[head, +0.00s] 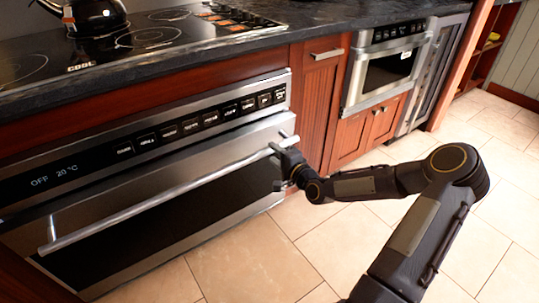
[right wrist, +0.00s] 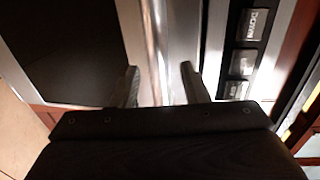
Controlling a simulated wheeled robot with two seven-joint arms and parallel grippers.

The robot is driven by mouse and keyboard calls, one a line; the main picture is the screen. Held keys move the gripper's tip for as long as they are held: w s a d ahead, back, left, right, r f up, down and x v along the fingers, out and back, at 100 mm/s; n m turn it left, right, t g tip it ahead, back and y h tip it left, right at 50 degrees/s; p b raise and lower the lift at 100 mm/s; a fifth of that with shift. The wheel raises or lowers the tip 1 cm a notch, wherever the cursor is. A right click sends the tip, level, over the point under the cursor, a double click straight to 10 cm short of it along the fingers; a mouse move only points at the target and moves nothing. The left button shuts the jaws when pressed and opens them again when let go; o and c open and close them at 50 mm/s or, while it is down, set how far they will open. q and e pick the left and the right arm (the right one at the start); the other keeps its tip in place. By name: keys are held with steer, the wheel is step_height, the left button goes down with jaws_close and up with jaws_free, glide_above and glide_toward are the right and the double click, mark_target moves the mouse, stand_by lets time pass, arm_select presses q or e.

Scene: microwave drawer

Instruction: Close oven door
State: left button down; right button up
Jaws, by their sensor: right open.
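The oven (head: 130,190) has a dark glass door with a steel frame and a long bar handle (head: 160,202). The door is upright and lies shut or nearly shut under the control panel; I cannot tell whether a small gap is left. My right gripper (head: 277,152) is at the right end of the handle. In the right wrist view the open fingers of the right gripper (right wrist: 159,72) stand one on each side of the handle bar (right wrist: 152,40). I cannot tell whether they touch it. My left gripper is not in view.
The control panel (head: 150,140) reads OFF 20 °C. Above it is a dark counter with a cooktop (head: 150,38) and a black kettle (head: 92,15). A built-in microwave (head: 388,68) is at the right. The tiled floor (head: 250,262) before the oven is clear apart from my arm.

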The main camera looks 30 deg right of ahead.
mark_target(272, 152)
steer(key=shift+w+a+f+b, duration=0.1)
steer(key=shift+w+f+b, duration=0.05)
steer(key=shift+w, duration=0.7)
steer(key=shift+w+a+f+b, duration=0.1)
steer(key=shift+w+b, duration=0.05)
steer(key=shift+w, duration=0.7)
jaws_close()
